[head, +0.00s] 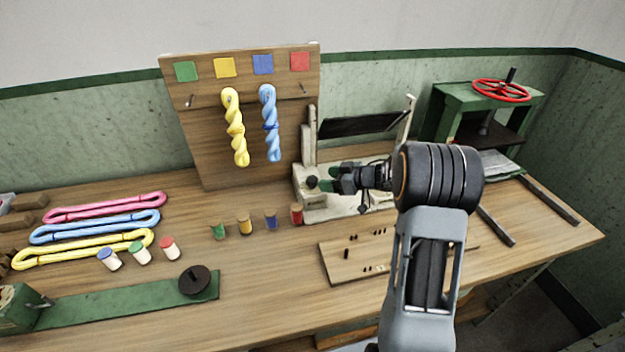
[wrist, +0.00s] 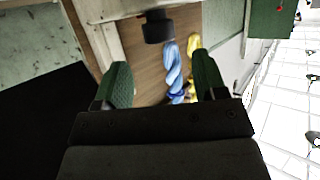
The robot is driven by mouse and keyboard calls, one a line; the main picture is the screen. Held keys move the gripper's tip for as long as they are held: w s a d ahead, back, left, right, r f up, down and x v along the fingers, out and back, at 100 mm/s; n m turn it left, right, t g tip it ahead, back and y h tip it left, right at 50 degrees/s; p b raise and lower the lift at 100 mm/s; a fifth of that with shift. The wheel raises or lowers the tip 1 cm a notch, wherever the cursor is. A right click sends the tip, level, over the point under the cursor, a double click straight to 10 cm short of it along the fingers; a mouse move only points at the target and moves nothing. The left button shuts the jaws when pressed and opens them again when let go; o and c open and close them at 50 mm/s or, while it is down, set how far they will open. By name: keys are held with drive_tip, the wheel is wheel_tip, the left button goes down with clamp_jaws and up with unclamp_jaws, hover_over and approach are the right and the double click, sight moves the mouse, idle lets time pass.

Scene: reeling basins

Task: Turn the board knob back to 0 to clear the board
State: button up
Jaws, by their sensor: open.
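The black round knob (head: 312,182) sits at the left front of a cream-coloured stand (head: 343,204) with a dark panel (head: 360,124). My gripper (head: 328,178) reaches in from the right with its green fingers close to the knob. In the wrist view the knob (wrist: 158,27) lies just beyond the open fingertips, roughly in line with the gap between them (wrist: 161,68). The fingers look apart from it, with nothing between them. I cannot read any scale marks or the knob's setting.
A wooden peg board (head: 205,140) with hanging yellow (head: 235,130) and blue (head: 269,125) skeins stands left of the stand. Several small coloured jars (head: 271,219) line the table before it. A wooden tray (head: 345,268) with small dark pieces lies below my arm.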

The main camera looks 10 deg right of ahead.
sight(314, 178)
drive_tip(key=x, duration=0.6)
drive_tip(key=shift+w+a+f, duration=0.2)
drive_tip(key=shift+a, duration=0.05)
drive_tip(key=shift+c, duration=0.3)
drive_tip(key=c, duration=0.9)
drive_tip(key=shift+o, duration=0.2)
drive_tip(key=shift+r+n+g+p, duration=0.3)
drive_tip(key=shift+r+g+p, duration=0.1)
drive_tip(key=shift+p, duration=0.65)
drive_tip(key=shift+n+g+y+p, duration=0.3)
drive_tip(key=shift+g+y+p, duration=0.1)
drive_tip(key=shift+p, duration=0.35)
drive_tip(key=shift+n+g+y+p, duration=0.3)
drive_tip(key=shift+n+p, duration=0.2)
drive_tip(key=shift+p, duration=0.15)
drive_tip(key=shift+f+n+g+y+p, duration=0.35)
drive_tip(key=shift+n+g+y, duration=0.05)
drive_tip(key=shift+n+g, duration=0.4)
